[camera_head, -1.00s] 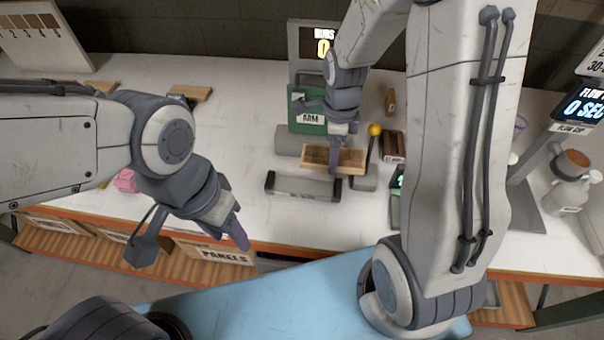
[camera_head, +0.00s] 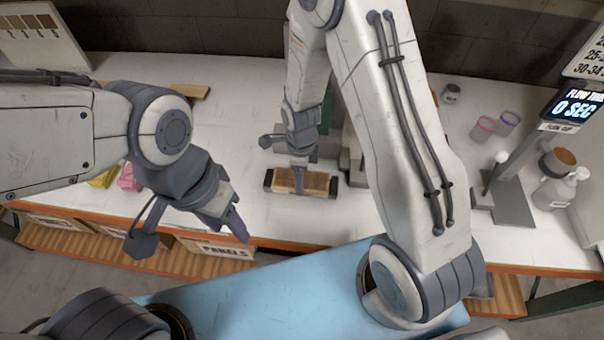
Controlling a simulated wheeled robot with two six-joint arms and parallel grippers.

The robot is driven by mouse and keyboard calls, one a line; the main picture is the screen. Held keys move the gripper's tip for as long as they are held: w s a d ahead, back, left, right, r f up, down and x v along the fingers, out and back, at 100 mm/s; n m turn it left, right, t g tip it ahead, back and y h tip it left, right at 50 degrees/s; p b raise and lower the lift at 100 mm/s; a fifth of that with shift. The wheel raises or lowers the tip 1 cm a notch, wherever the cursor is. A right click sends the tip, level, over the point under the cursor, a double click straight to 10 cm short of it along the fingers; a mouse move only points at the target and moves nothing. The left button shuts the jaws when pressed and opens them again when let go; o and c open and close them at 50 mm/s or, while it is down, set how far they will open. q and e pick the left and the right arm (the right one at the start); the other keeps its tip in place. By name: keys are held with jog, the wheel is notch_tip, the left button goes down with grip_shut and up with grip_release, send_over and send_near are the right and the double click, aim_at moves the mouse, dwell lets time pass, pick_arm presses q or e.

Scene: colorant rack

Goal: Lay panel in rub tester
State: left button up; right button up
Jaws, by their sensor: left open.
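The wooden panel (camera_head: 318,184) lies level between the dark end blocks of the long grey bed of the rub tester (camera_head: 333,185). I cannot tell whether it rests fully on the bed. My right gripper (camera_head: 299,180) reaches down from above at the panel's middle, one finger showing across it, and appears shut on it. The far finger is hidden. My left gripper (camera_head: 236,226) is open and empty over the table's front edge, to the left of and nearer than the tester.
A pink cloth (camera_head: 129,179) and a yellow cloth (camera_head: 103,179) lie at the left. My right arm hides much of the tester's rear. The flow cup stand (camera_head: 512,200), a jug (camera_head: 555,190) and small cups (camera_head: 483,129) stand at the right.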

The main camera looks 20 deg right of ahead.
jog(key=shift+f, duration=0.2)
jog(key=o, duration=1.3)
jog(key=shift+c, duration=0.2)
jog(key=shift+r, duration=0.1)
